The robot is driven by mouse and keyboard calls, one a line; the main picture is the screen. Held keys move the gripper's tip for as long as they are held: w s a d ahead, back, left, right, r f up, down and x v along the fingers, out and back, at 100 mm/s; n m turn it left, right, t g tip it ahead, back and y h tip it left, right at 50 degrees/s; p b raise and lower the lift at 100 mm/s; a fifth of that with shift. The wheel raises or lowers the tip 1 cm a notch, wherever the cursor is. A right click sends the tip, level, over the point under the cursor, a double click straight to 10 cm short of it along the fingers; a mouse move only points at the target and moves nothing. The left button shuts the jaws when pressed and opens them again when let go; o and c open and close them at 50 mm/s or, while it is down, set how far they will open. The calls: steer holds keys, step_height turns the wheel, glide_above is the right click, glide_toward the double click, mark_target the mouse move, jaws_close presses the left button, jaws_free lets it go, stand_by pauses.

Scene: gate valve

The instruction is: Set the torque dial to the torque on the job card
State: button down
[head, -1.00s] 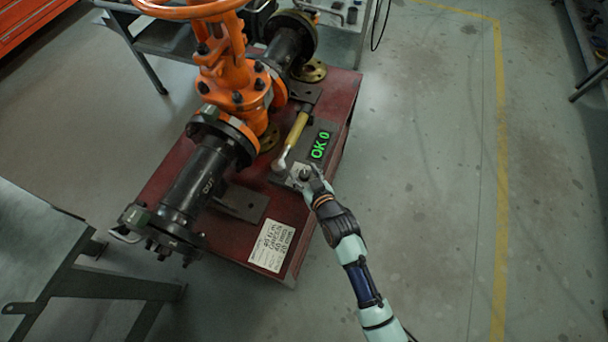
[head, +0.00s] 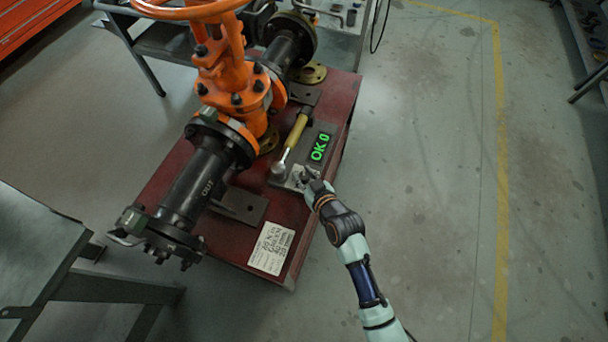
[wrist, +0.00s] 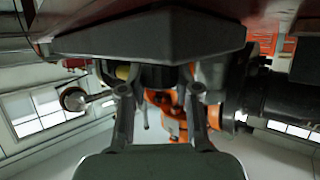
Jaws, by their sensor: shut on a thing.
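The torque tester's display (head: 320,148) shows green "OK 0" on a grey plate on the red base. A torque wrench (head: 298,130) with a yellow handle lies beside it, its round head towards me. My gripper (head: 308,178) is at the near end of the plate, shut on the torque dial, which the fingers mostly hide in the head view. In the wrist view the fingers (wrist: 158,92) stand either side of a dark piece, and the dial's scale is not readable. The white job card (head: 271,248) lies on the base's near corner; its small print is too blurred to read surely.
The orange gate valve (head: 235,85) with black pipes (head: 190,185) stands left of the plate. A grey bench (head: 35,245) is at left and another table at the back. The floor at right is open, with a yellow line (head: 500,170).

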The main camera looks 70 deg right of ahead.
steer(key=n+t+y+b, duration=0.1)
steer(key=b, duration=0.1)
steer(key=n+t+y+b, duration=0.1)
steer(key=n+y+b, duration=0.1)
steer(key=shift+s+d+f+n, duration=0.1)
steer(key=shift+d+f+n, duration=0.1)
steer(key=shift+n, duration=0.1)
steer(key=n+y+b, duration=0.2)
steer(key=y, duration=0.1)
steer(key=n+t+y+b, duration=0.1)
steer(key=n+y+b, duration=0.1)
steer(key=n+y, duration=0.1)
steer(key=shift+a+r+n+t+y, duration=0.1)
steer(key=shift+n+t+y, duration=0.2)
steer(key=shift+y, duration=0.2)
steer(key=n+g+y+b, duration=0.1)
steer(key=n+y, duration=0.3)
steer(key=shift+r+y, duration=0.1)
steer(key=shift+y, duration=0.3)
steer(key=shift+a+n+g+y, duration=0.1)
steer(key=shift+n+g+y, duration=1.2)
steer(key=shift+n+y, duration=0.5)
steer(key=c, duration=0.8)
jaws_free()
